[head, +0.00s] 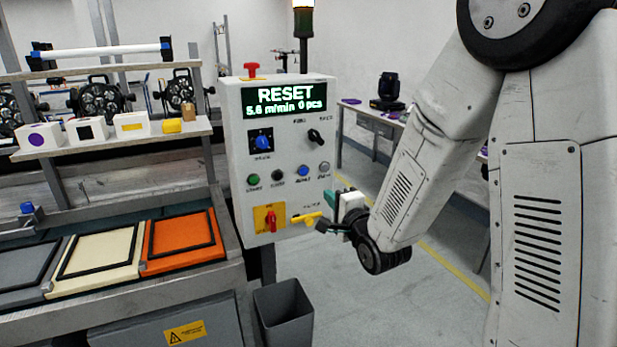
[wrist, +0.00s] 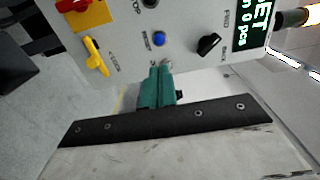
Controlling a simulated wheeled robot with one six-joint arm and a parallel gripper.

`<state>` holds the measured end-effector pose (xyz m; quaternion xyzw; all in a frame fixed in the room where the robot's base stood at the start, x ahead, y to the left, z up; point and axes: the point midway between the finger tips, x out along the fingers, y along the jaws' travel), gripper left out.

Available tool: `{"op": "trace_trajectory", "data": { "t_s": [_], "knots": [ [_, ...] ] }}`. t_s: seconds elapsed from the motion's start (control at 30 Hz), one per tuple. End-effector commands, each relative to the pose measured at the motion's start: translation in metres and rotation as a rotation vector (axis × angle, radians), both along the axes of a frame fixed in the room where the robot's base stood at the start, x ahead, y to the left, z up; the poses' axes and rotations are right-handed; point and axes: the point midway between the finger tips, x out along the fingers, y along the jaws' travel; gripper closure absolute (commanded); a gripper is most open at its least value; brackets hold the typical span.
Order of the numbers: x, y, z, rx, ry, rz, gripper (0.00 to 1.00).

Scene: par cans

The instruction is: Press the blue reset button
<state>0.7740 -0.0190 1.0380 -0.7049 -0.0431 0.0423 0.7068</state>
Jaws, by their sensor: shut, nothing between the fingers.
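The blue button (head: 303,170) sits in the row of buttons on the front of the grey control box (head: 288,200). In the wrist view the blue button (wrist: 158,39) shows clear and uncovered, a little beyond my fingertips. My gripper (head: 330,197) is at the lower right of the box, below and right of the blue button. In the wrist view my gripper (wrist: 160,70) has its teal fingers together and empty. Their tips overlap a pale button (wrist: 167,64) beside the blue one. I cannot tell whether they touch the box.
The box's display (head: 285,97) reads RESET, 5.6 m/min, 0 pcs. A black selector (head: 314,136), a blue knob (head: 261,141), a green button (head: 253,180) and a yellow handle (head: 306,218) are on the box. A dark bin (head: 284,315) stands below.

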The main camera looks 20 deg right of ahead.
Motion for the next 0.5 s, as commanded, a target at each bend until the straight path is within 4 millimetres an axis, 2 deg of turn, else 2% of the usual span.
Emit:
{"op": "trace_trajectory", "data": {
  "t_s": [0.17,0.27,0.5],
  "knots": [
    [0.003,0.0,0.0,-0.001,0.001,0.0,1.0],
    [0.012,0.001,0.0,-0.002,0.0,0.0,1.0],
    [0.058,0.008,0.0,-0.002,0.0,0.002,1.0]
  ]
}}
